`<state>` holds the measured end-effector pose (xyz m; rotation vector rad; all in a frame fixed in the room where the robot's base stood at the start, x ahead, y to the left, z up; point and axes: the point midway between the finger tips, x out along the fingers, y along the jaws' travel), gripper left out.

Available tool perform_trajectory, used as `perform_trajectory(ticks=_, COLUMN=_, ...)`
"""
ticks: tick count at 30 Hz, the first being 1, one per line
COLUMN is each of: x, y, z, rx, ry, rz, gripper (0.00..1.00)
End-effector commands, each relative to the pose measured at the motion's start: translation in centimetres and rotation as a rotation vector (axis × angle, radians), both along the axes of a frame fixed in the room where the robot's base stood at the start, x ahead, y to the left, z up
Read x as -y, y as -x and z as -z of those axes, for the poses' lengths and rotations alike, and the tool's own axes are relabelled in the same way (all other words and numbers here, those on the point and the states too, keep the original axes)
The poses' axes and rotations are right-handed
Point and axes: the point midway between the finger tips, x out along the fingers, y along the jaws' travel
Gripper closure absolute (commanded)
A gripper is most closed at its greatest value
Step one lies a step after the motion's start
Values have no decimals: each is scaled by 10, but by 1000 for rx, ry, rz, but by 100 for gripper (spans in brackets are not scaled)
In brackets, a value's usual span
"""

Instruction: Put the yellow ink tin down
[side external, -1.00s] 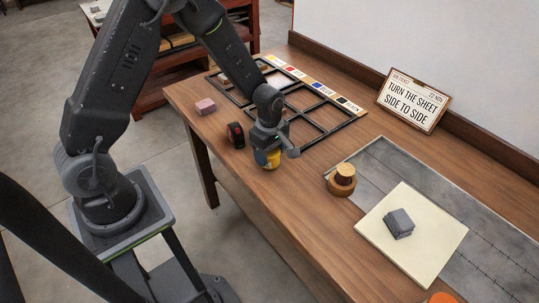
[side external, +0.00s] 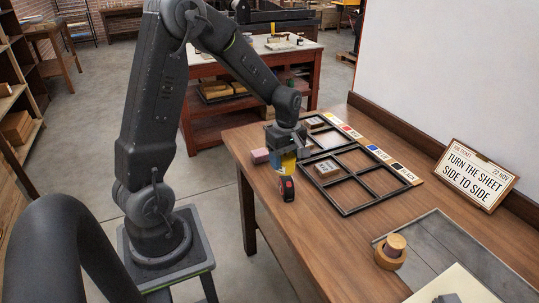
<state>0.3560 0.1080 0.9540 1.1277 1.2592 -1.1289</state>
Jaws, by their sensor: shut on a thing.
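My gripper (side external: 287,151) is shut on the yellow ink tin (side external: 289,164), with its jaws pointing down. The gripper covers the tin's upper part, and only a yellow and blue lower part shows. The tin is near the table's left edge, beside the black divided frame (side external: 347,212) and behind a red-and-black tape measure (side external: 287,188). I cannot tell whether the tin touches the table or hangs a little above it.
A pink block (side external: 259,156) lies just left of the gripper. A labelled block (side external: 327,168) lies in the frame, and colour labels (side external: 377,153) line its far side. A round wooden piece (side external: 391,251) stands nearer. A sign (side external: 475,173) leans at right.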

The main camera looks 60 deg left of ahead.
Motion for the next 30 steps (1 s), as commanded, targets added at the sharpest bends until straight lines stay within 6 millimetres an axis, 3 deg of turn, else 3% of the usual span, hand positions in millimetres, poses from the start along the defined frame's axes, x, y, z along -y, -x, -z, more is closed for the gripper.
perform_trajectory(ticks=6, x=-83, y=-45, z=0, rx=2, ry=-1, rz=17, gripper=74)
perform_trajectory(ticks=13, x=-183, y=-67, z=7, rx=1, ry=0, rz=47, gripper=74)
perform_trajectory(ticks=21, x=-292, y=-57, z=20, rx=0, ry=1, rz=82, gripper=74)
perform_trajectory(ticks=25, x=-326, y=-46, z=25, rx=1, ry=0, rz=96, gripper=74)
perform_trajectory(ticks=30, x=-348, y=-37, z=28, rx=1, ry=0, rz=107, gripper=74)
